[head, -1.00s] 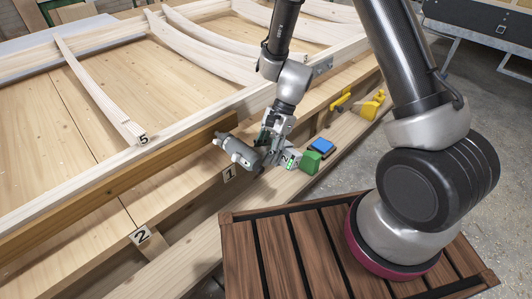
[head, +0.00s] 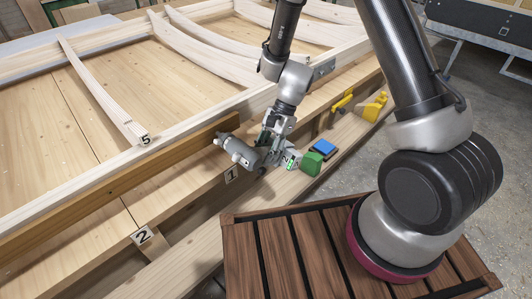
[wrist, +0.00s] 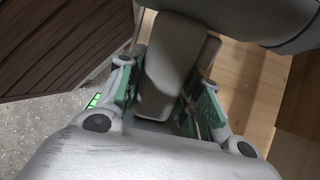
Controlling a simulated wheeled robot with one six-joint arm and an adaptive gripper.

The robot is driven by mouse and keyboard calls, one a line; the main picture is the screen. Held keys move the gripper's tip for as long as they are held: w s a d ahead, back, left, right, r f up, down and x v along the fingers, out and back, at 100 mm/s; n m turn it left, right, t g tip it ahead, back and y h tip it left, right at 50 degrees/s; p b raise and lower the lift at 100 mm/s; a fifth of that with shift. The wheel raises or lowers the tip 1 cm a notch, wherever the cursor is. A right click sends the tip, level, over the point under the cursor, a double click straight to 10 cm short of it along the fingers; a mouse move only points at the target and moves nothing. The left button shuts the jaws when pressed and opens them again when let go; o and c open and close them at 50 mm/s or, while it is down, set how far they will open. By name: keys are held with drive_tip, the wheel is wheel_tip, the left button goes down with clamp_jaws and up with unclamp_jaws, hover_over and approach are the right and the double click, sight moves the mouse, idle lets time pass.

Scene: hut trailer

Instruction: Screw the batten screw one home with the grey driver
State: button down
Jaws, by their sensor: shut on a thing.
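The grey driver (head: 242,153) is held by my gripper (head: 270,152) and lies across the front of the timber frame, pointing left in the head view. In the wrist view my gripper (wrist: 166,95) is shut on the driver's grey grip (wrist: 168,70), with green pads on both sides. The brown batten (head: 110,192) runs along the frame edge, its right end just behind the driver. The label 1 (head: 231,174) is just below the driver. I cannot see batten screw one, and cannot tell whether the driver touches the batten.
Yellow tools (head: 374,106) lie further along. A slatted wooden deck (head: 290,260) is in front. Label 2 (head: 142,236) is at lower left.

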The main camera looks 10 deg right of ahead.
sight(295, 154)
drive_tip(key=shift+w+a, duration=0.25)
drive_tip(key=shift+w, duration=0.15)
idle(0.9)
drive_tip(key=shift+d, duration=0.1)
drive_tip(key=d, duration=0.3)
drive_tip(key=s+d, duration=0.1)
drive_tip(key=d, duration=0.2)
drive_tip(key=s+d, duration=0.1)
drive_tip(key=d, duration=0.2)
drive_tip(key=shift+d, duration=0.3)
idle(0.6)
idle(0.7)
